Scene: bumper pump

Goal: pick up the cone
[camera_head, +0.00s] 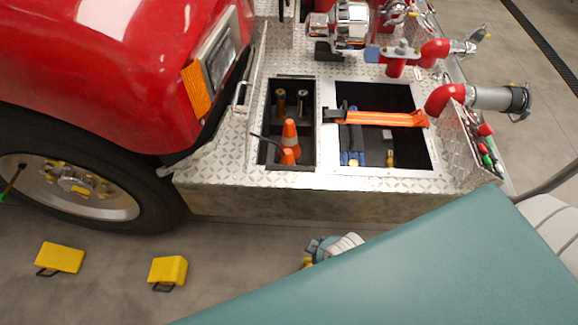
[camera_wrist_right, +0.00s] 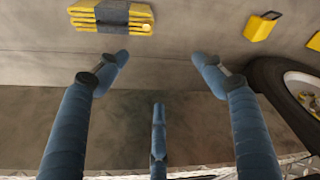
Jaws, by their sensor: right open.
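An orange cone (camera_head: 290,135) with a pale band stands in the left, narrower open compartment of the bumper in the head view. A smaller orange piece (camera_head: 287,156) shows just in front of it; I cannot tell whether it is a second cone. My right gripper (camera_wrist_right: 160,72) is open and empty in the right wrist view, its blue fingers spread above the floor. No cone shows in that view. A teal and white part in front of the bumper in the head view is partly hidden. My left gripper is not in view.
The diamond-plate bumper (camera_head: 225,168) surrounds the compartments. An orange strap (camera_head: 385,118) crosses the right compartment. Red pipe fittings (camera_head: 445,98) stand at the right. Two yellow blocks (camera_head: 168,270) lie on the floor near the tyre (camera_head: 160,200). A yellow folded bundle (camera_wrist_right: 85,15) lies on the floor.

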